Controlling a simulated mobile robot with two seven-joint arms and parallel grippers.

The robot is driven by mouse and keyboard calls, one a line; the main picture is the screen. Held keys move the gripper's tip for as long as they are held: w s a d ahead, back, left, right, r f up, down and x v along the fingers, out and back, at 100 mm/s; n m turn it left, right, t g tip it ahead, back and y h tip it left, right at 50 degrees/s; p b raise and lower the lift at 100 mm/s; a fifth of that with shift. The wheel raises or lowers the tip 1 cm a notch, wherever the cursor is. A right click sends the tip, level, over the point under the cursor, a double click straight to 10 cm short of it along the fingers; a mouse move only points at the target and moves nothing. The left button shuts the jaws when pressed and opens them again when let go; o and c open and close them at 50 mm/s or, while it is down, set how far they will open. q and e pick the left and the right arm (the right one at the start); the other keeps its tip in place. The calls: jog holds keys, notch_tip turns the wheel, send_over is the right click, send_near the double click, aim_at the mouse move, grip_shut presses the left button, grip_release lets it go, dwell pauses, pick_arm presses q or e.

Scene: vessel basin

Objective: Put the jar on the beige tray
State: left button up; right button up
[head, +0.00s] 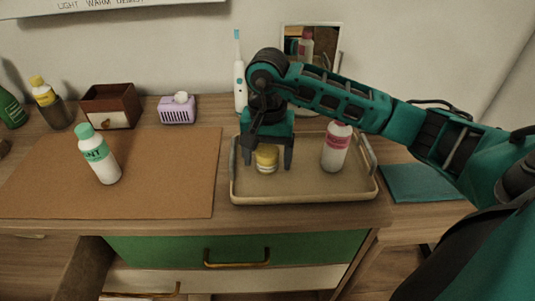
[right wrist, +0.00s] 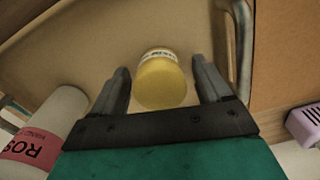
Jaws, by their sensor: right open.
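A small jar with a yellow lid and a pale label (head: 266,158) stands upright on the beige tray (head: 300,197), left of the tray's middle. My right gripper (head: 267,163) is open above the tray, with one finger on each side of the jar. In the right wrist view the jar (right wrist: 160,80) sits between the two open fingers (right wrist: 164,84), with a gap visible on both sides. The tray floor (right wrist: 90,45) shows around it. My left gripper is not in view.
A white bottle with a pink label (head: 336,147) stands on the tray's right side. A mint-capped bottle (head: 100,156) stands on the brown mat (head: 165,190). A teal cloth (head: 425,184) lies right.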

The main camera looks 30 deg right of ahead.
aim_at(268, 150)
notch_tip(268, 150, up, 11)
jog(key=shift+p, duration=0.45)
jog(key=shift+r, duration=0.7)
